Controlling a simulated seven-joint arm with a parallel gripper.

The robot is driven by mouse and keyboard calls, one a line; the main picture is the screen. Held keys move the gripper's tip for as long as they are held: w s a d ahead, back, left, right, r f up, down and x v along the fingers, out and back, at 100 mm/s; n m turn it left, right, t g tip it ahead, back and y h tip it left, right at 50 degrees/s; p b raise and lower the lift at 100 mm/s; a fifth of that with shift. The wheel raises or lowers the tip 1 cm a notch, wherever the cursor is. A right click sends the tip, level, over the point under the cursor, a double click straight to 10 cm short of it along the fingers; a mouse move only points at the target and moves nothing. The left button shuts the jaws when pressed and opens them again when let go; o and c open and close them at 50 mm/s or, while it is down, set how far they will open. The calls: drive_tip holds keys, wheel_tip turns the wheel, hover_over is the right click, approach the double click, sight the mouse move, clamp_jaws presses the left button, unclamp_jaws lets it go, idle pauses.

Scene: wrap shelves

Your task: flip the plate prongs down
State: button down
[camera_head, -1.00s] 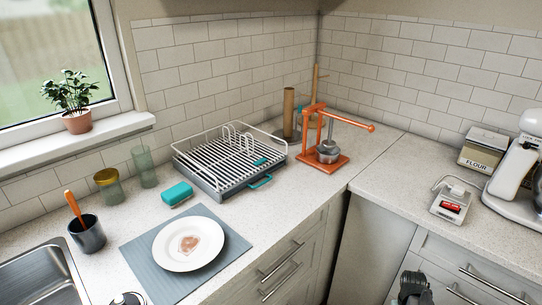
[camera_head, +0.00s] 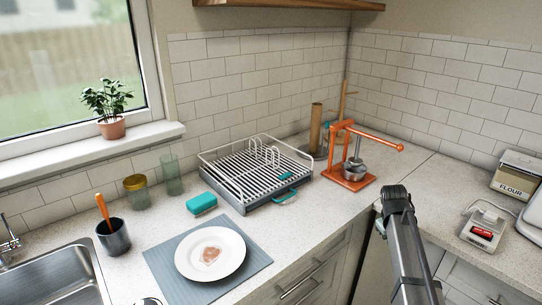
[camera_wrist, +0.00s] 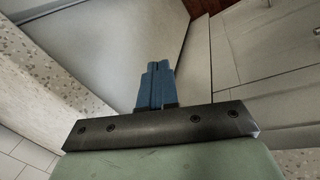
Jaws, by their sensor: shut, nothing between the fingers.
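The dish rack (camera_head: 228,184), a white wire rack over a grey tray, stands on the counter against the tiled wall. Its plate prongs (camera_head: 263,152), several white wire loops, stand upright near the rack's back. A teal handle (camera_head: 284,197) shows at the rack's front right. My gripper (camera_wrist: 158,72) shows in the wrist view with its blue fingers together and nothing between them. It faces pale cabinet panels, and the rack is not in that view. In the head view, part of my arm rises at the lower right, well apart from the rack.
A teal sponge (camera_head: 202,204) lies in front of the rack. A white plate (camera_head: 228,258) sits on a grey mat (camera_head: 172,268). An orange press (camera_head: 352,170) stands right of the rack, with a brown roll (camera_head: 316,143) behind. Glasses (camera_head: 172,175) stand to the left.

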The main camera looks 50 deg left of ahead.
drive_tip(key=s+a+r+n+t, duration=0.1)
drive_tip(key=s+a+r, duration=0.2)
drive_tip(key=a+r, duration=0.55)
drive_tip(key=s+a+r+n+t, duration=0.2)
drive_tip(key=a+r, duration=0.4)
drive_tip(key=a, duration=0.6)
drive_tip(key=s+a+r+t, duration=0.1)
drive_tip(key=s+a+r, duration=0.2)
drive_tip(key=s+a, duration=0.4)
drive_tip(key=s+a+r+n+t, duration=0.1)
drive_tip(key=s+a+r, duration=0.2)
drive_tip(key=s+a, duration=0.4)
drive_tip(key=s+a+r+n+t+y, duration=0.1)
drive_tip(key=s+a+r, duration=0.3)
drive_tip(key=s+a, duration=0.3)
drive_tip(key=a, duration=0.5)
drive_tip(key=shift+s+t, duration=0.3)
drive_tip(key=shift+s, duration=0.05)
drive_tip(key=shift+w, duration=0.1)
approach(272, 158)
wheel_tip(272, 158, down, 4)
drive_tip(key=shift+w+d+r, duration=0.1)
drive_tip(key=shift+r, duration=0.05)
drive_tip(key=shift+w, duration=2.1)
